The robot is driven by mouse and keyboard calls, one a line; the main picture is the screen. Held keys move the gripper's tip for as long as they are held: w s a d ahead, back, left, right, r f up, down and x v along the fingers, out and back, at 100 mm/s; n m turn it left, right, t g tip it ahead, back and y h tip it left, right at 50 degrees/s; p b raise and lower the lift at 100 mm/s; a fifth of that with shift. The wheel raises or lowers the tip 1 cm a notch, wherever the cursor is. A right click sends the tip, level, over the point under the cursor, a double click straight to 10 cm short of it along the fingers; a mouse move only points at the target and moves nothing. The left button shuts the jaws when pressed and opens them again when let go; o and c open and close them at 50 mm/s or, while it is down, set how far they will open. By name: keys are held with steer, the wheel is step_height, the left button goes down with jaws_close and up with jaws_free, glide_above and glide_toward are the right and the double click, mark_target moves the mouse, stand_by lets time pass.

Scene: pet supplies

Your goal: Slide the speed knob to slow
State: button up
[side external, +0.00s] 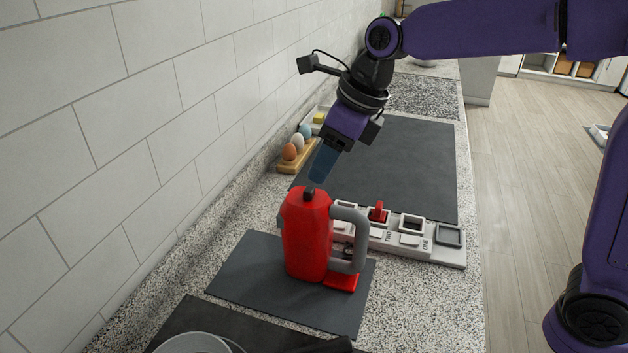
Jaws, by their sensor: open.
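A red appliance with a grey handle, which looks like a hand mixer (306,235), stands upright on a dark grey mat (240,275). A small black knob (309,190) sits on its top; I take it for the speed knob. Its setting and any markings are too small to read. My gripper (316,183) points down just above the knob, with its fingertips very close to it. The fingers are seen edge-on and their gap does not show. I cannot tell whether they touch the knob or straddle it.
A white strip (445,253) with several square frames, labels and a red piece (378,212) lies behind and right of the mixer. A wooden egg holder (297,165) stands near the tiled wall. A large dark mat (415,165) lies behind. A pan (195,343) is in front.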

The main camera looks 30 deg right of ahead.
mark_target(310, 189)
steer(key=x, duration=0.5)
steer(key=shift+w+f, duration=0.1)
steer(key=shift+f, duration=0.2)
jaws_close()
